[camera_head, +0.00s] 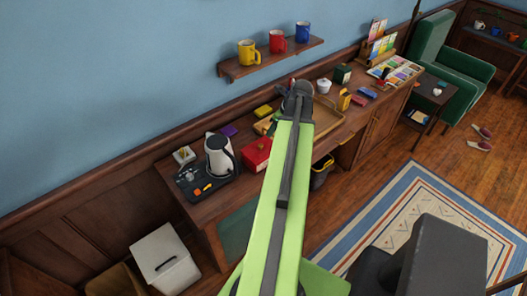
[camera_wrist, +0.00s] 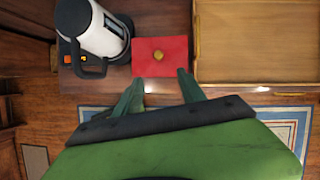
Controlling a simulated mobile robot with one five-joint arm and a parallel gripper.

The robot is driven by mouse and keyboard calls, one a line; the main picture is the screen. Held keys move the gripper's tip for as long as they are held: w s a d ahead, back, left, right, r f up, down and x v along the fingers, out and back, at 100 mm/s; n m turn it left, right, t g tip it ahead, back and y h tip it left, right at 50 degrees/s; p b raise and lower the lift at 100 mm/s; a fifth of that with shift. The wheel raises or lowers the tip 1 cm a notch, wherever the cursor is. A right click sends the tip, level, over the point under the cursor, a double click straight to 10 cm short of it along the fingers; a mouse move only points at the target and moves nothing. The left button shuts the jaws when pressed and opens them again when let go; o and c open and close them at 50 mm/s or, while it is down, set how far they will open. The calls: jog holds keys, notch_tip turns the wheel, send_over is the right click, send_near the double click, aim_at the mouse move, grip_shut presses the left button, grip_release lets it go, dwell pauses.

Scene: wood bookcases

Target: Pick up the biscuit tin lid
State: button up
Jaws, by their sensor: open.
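The biscuit tin lid (camera_wrist: 144,65) is red with a small round gold knob, seen from above in the wrist view. In the head view the red tin with its lid (camera_head: 256,152) stands on the wooden desk, right of the kettle and partly beside my green arm. My gripper (camera_wrist: 160,77) is open and empty. Its two fingers show apart at the near edge of the lid, with the knob beyond them. I cannot tell how high they are above it.
A white and black kettle (camera_wrist: 103,28) stands close left of the tin. A wooden tray (camera_wrist: 245,45) lies to its right on the desk (camera_head: 190,205). A wall shelf (camera_head: 270,62) with three mugs hangs above. Open floor and a rug (camera_head: 395,205) lie in front.

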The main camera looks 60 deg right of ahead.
jog(key=b, duration=0.7)
send_over(262, 146)
jog(key=s, duration=0.3)
notch_tip(262, 146, down, 8)
jog(key=shift+s+f, duration=0.1)
jog(key=shift+f, duration=0.05)
jog(key=shift+w+f, duration=0.2)
jog(key=shift+f, duration=0.1)
jog(key=shift+w, duration=0.1)
jog(key=b+x, duration=0.5)
jog(key=shift+w+a, duration=0.15)
jog(key=shift+w, duration=0.05)
jog(key=shift+r, duration=0.15)
grip_shut()
